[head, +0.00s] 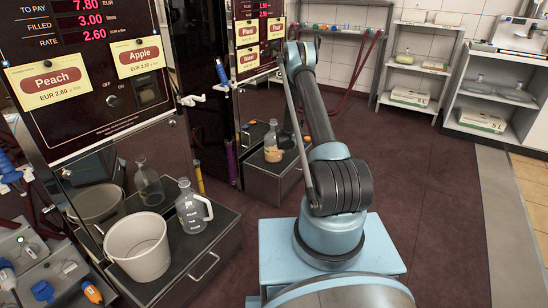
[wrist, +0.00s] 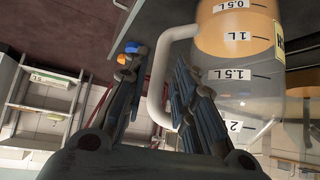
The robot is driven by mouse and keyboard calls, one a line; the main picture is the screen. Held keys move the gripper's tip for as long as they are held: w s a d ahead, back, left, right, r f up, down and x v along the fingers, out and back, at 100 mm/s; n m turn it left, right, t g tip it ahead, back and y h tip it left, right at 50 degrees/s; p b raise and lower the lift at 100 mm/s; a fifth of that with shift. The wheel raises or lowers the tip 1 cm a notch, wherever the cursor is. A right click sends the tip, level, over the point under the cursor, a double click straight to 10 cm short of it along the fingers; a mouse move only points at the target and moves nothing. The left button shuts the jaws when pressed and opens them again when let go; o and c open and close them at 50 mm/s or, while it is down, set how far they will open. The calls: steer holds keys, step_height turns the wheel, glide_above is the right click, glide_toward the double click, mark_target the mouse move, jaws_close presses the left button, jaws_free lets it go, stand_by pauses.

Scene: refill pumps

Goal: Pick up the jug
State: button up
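A clear jug (head: 272,154) with orange contents stands on the platform of the farther pump in the head view. In the wrist view this jug (wrist: 240,75) is close, with litre marks and a white handle (wrist: 156,85); the picture is upside down. My gripper (wrist: 160,60) is open, one finger on each side of the handle; I cannot tell whether either touches it. In the head view my arm hides the gripper. A second clear jug (head: 190,212) with a white handle and dark lettering stands on the near pump's platform and looks empty.
A white bucket (head: 138,250) stands beside the second jug. The near pump (head: 90,90) and farther pump (head: 240,80) rise at left, with nozzles and hoses. Shelves (head: 410,70) with boxes stand at the back right. The floor right of my arm is clear.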

steer(key=shift+x, duration=2.6)
jaws_close()
steer(key=shift+r, duration=0.1)
